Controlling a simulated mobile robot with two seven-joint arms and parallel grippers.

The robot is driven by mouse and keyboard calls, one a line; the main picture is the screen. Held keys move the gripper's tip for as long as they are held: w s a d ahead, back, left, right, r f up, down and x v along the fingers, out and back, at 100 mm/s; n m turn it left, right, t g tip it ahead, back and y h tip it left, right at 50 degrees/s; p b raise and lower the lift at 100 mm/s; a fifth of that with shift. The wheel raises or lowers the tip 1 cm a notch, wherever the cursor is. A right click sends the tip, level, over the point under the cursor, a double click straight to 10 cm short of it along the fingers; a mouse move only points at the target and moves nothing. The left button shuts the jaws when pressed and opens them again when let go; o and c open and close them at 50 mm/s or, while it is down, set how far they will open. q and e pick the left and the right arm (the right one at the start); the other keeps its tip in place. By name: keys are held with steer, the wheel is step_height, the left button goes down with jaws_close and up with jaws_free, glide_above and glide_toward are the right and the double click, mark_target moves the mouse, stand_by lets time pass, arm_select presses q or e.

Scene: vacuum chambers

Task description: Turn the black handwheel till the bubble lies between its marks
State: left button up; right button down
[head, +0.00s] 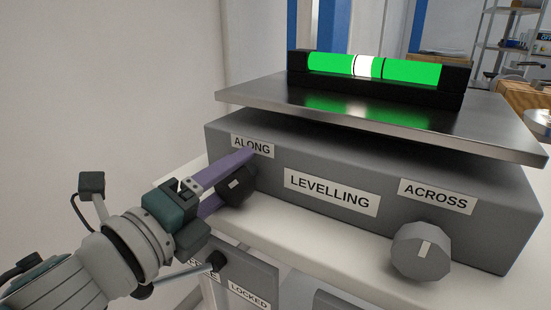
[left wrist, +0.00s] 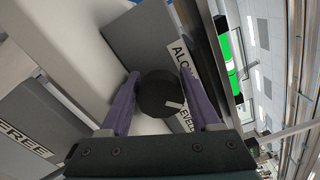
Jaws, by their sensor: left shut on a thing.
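The black handwheel (head: 238,187) sits on the left of the grey levelling box's front, under the "ALONG" label. My left gripper (head: 243,178) is shut on it, with a purple finger on either side. In the left wrist view the handwheel (left wrist: 158,95) shows its pale pointer mark between the fingers. The spirit level (head: 412,73) lies on the metal plate above the box. Its white bubble (head: 363,65) appears between the two dark marks, close to the left one. My right gripper is not in view.
A grey knob (head: 421,252) is on the box's right, under the "ACROSS" label (head: 436,196). The metal plate (head: 480,125) overhangs the box (head: 300,160). Below is a grey panel labelled "LOCKED" (head: 249,296). A pale wall (head: 100,80) stands at the left.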

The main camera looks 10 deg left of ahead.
arm_select(q)
steer(key=shift+f+n, duration=0.1)
steer(key=shift+n, duration=0.3)
steer(key=shift+s+d+f, duration=0.1)
steer(key=shift+f, duration=0.05)
stand_by(0.8)
